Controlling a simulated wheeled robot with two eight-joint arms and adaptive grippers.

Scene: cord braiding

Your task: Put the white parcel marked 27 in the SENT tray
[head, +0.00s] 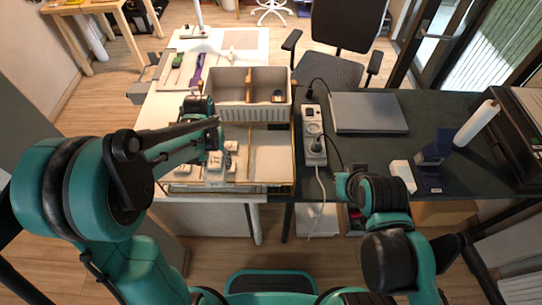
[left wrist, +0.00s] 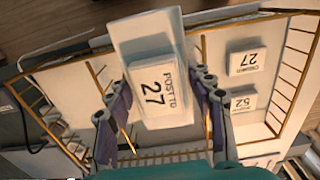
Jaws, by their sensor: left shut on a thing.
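A white parcel (left wrist: 163,88) marked "POST TO 27" is between the fingers of my left gripper (left wrist: 158,84), which is shut on it. The parcel is above a shallow divided tray (left wrist: 215,45) with thin gold-coloured rails. In the head view my left gripper (head: 215,160) is over the left part of this tray (head: 272,160), where several small white pieces show. Which of them is the held parcel is hard to tell. No SENT lettering is legible. My right gripper (head: 346,186) is near the dark table's front edge, its fingers too small to read.
Two other white parcels, one marked 27 (left wrist: 246,60) and one marked 52 (left wrist: 243,102), lie in one tray compartment. The right compartment in the head view looks empty. Behind stands a grey ribbed bin (head: 248,113). A power strip (head: 315,135) and closed laptop (head: 368,112) are right.

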